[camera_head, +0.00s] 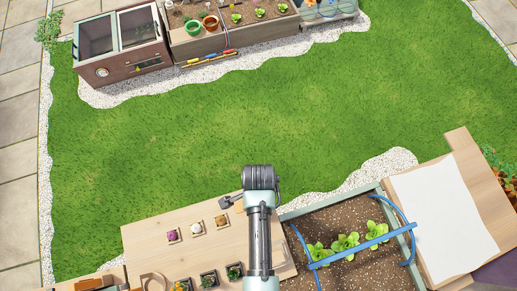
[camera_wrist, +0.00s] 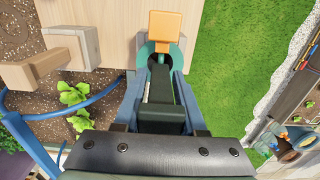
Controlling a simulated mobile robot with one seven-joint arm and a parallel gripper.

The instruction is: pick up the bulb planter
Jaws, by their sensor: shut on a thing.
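In the wrist view, my gripper (camera_wrist: 161,68) has its two blue-grey fingers closed in on a tool with an orange block-shaped part (camera_wrist: 174,26) and a rounded teal part around its base. I take this tool to be the bulb planter. The orange end points away from my palm, over the wooden tabletop (camera_wrist: 108,22). The lower part of the tool is partly hidden between the fingers. In the head view, my arm covers the gripper and the tool, so I cannot tell there whether the tool touches the table.
A planting bed with lettuces (camera_head: 345,243) and a blue hoop frame (camera_head: 360,246) lies right of my arm. The table (camera_head: 140,240) holds several bulbs and potted plants. A small dark tool (camera_head: 228,201) lies at its far edge. Open lawn (camera_head: 250,110) lies beyond.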

